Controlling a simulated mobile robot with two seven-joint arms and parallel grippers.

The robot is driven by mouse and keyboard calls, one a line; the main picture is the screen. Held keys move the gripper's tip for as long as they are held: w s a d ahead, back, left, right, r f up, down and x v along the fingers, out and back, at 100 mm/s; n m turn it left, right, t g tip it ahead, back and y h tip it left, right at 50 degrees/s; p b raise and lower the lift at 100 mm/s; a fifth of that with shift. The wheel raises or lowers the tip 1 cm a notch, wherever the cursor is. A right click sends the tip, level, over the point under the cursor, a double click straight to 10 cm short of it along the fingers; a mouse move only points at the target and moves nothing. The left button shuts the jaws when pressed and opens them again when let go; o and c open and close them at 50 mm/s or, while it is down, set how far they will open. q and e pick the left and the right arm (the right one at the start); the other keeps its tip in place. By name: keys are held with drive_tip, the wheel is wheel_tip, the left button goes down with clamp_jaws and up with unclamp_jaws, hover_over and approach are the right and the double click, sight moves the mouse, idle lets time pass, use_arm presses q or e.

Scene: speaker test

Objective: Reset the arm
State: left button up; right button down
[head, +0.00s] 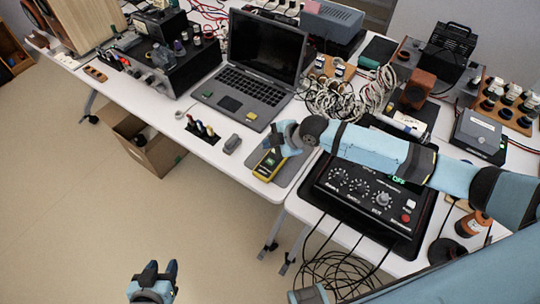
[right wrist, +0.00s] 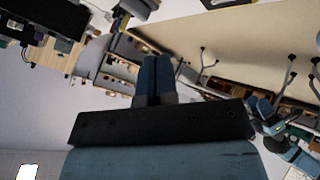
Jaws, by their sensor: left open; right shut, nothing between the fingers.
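My left gripper (head: 158,268) is low in the head view, over the open floor in front of the tables. Its two dark blue fingers are apart with nothing between them. My right arm (head: 370,147) reaches in from the right across the black control box (head: 365,200), and its wrist end is above the table near a yellow meter (head: 266,167).
An open laptop (head: 255,75), a black equipment case (head: 165,62), coiled cables (head: 345,100) and a speaker (head: 418,90) crowd the tables. A cardboard box (head: 145,145) stands under the left table. Loose black cables (head: 340,275) hang below the control box.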

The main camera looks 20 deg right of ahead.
use_arm(q)
drive_tip(key=shift+r, duration=0.15)
use_arm(e)
drive_tip(key=shift+s+r, duration=0.1)
drive_tip(key=shift+r, duration=0.1)
drive_tip(key=s+a+m+t+y+p, duration=0.1)
drive_tip(key=s+a+m+p, duration=0.25)
drive_tip(key=s+a, duration=0.2)
use_arm(q)
drive_tip(key=r+p, duration=0.1)
drive_tip(key=r, duration=0.1)
drive_tip(key=r+p, duration=0.1)
drive_tip(key=r, duration=0.1)
drive_tip(key=a+r+p, duration=0.1)
drive_tip(key=p, duration=0.1)
drive_tip(key=shift+s+r, duration=0.3)
drive_tip(key=shift+r, duration=0.1)
use_arm(e)
drive_tip(key=s+d+m+t+h, duration=0.2)
drive_tip(key=s+d+m, duration=0.2)
drive_tip(key=s, duration=0.5)
drive_tip(key=s+d+m+t+h, duration=0.2)
drive_tip(key=s+d+m, duration=0.3)
drive_tip(key=s+m, duration=0.3)
drive_tip(key=shift+s+h, duration=0.4)
drive_tip(key=shift+s, duration=0.4)
